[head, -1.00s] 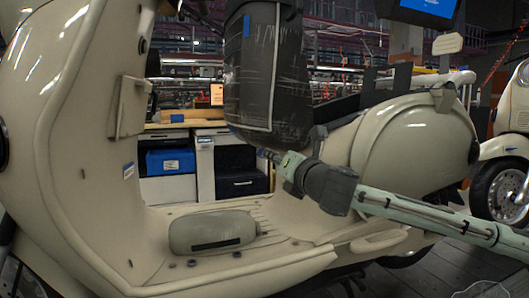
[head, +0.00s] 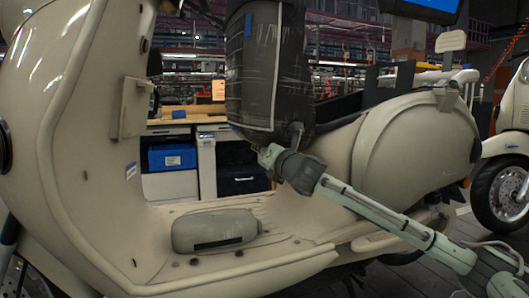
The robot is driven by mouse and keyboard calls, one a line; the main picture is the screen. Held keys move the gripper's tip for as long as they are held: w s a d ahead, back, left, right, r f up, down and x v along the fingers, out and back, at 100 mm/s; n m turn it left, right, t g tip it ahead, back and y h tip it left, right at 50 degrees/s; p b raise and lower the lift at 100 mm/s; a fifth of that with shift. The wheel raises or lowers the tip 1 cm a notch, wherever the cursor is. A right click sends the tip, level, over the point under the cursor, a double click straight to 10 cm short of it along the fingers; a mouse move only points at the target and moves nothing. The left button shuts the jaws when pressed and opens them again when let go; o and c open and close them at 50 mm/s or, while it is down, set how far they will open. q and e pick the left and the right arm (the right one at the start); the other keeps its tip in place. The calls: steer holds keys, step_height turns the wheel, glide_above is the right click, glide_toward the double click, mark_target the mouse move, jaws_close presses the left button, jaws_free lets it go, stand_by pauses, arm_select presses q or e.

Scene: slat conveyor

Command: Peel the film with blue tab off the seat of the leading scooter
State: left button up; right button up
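The leading scooter (head: 400,150) is cream and fills most of the head view. A dark seat-like pad (head: 265,75), wrapped in shiny clear film, stands upright at top centre, its top cut off by the frame. A small blue tab (head: 248,24) shows near its upper left edge. My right gripper (head: 268,152) comes in from the right, just below the pad's lower end. It is close to the pad; I cannot tell whether it touches. Its fingers are too small and angled to tell open from shut. My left gripper is not in view.
A grey-green rounded part (head: 214,231) lies on the scooter's footboard. The tall front shield (head: 85,120) stands at left. Behind are a bench with a blue bin (head: 171,158) and drawers. A second scooter (head: 505,150) stands at right. Dark slatted floor lies at lower right.

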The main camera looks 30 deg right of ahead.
jaws_close()
steer(key=s+a+f, duration=0.3)
steer(key=a, duration=0.3)
steer(key=shift+s+a+f+b, duration=0.15)
steer(key=shift+s+f+b, duration=0.15)
steer(key=shift+b, duration=0.05)
stand_by(0.3)
steer(key=shift+s+a+f, duration=0.6)
steer(key=shift+a, duration=0.45)
steer(key=shift+s+a+f, duration=0.55)
steer(key=shift+a+f, duration=0.05)
steer(key=shift+a, duration=0.45)
steer(key=shift+s+a+f, duration=0.6)
steer(key=shift+a, duration=0.45)
steer(key=s+a+f, duration=0.2)
steer(key=a, duration=0.2)
steer(key=shift+s+a+f, duration=0.3)
steer(key=shift+a+f, duration=0.05)
